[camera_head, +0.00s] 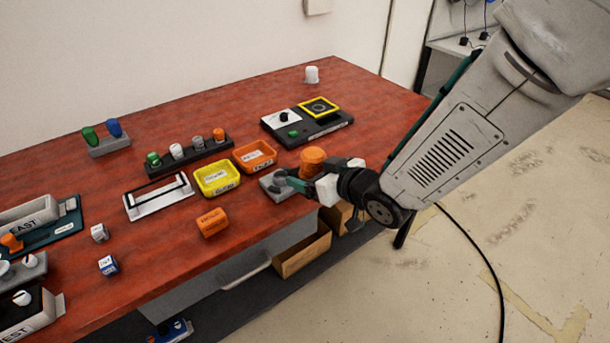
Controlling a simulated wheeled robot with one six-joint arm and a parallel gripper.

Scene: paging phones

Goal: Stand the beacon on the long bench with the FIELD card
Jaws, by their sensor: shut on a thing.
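My gripper (298,184) is low over the front right part of the red bench top. It is shut on an orange-capped piece (313,157), which looks like the beacon. Its lower part is hidden behind my gripper. A grey block (272,184) lies just left of my fingers; I cannot tell whether it touches the held piece. The red bench (125,272) is long. No card that reads FIELD can be made out; cards reading EAST (22,227) and apparently WEST (14,331) are at the left.
A yellow tray (217,190), an orange tray (255,166) and an orange block (212,222) are left of my gripper. A rack of coloured knobs (189,159) and a black panel (307,131) stand behind. A white cylinder (311,75) is at the back. Cardboard boxes (303,252) sit below.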

